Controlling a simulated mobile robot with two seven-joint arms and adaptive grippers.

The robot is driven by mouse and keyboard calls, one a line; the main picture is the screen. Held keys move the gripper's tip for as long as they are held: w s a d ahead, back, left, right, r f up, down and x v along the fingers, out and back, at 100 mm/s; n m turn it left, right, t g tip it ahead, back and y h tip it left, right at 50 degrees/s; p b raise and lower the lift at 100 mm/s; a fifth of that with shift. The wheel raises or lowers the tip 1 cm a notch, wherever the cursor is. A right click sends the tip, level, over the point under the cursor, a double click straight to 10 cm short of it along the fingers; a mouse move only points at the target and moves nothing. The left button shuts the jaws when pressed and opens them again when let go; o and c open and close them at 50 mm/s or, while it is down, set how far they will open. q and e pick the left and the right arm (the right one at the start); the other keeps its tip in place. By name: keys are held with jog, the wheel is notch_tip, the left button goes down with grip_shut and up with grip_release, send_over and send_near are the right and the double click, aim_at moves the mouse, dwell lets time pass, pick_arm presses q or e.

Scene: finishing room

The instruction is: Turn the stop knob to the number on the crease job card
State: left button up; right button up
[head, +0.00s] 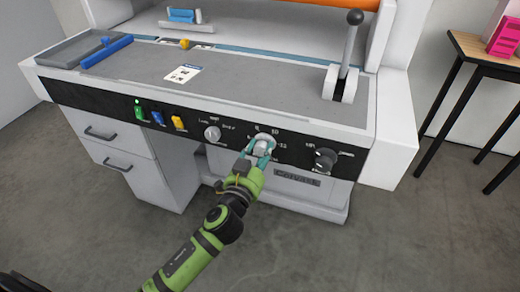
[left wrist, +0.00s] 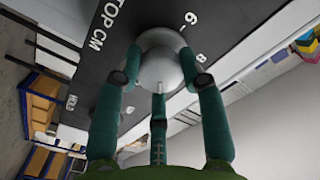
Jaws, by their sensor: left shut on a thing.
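The stop knob (head: 264,142) is a silver round knob on the black front panel of the machine. It shows as a shiny dome in the left wrist view (left wrist: 160,52), with "TOP CM" and the numbers 6 and 8 printed beside it. My left gripper (head: 259,152) is shut on the knob, its teal fingers around it from the front. The fingers hide part of the knob, and I cannot tell which number it points to. The crease job card (head: 182,74) lies flat on the grey bed; its print is too small to read. My right gripper is out of view.
A second silver knob (head: 212,133) and a black knob (head: 325,158) flank the stop knob. Green, blue and yellow switches (head: 158,117) sit farther left. A lever (head: 348,55) stands on the bed at right. A side table (head: 485,50) is at far right.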

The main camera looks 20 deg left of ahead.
pick_arm(q)
jog(key=shift+s+f+m, duration=0.1)
jog(key=shift+f+m, duration=0.2)
jog(key=shift+m, duration=0.7)
jog(key=m+p, duration=0.1)
jog(key=m, duration=0.2)
jog(key=shift+a+m, duration=0.1)
jog(key=shift+m, duration=0.2)
jog(key=shift+m+p, duration=0.4)
jog(key=shift+m, duration=0.3)
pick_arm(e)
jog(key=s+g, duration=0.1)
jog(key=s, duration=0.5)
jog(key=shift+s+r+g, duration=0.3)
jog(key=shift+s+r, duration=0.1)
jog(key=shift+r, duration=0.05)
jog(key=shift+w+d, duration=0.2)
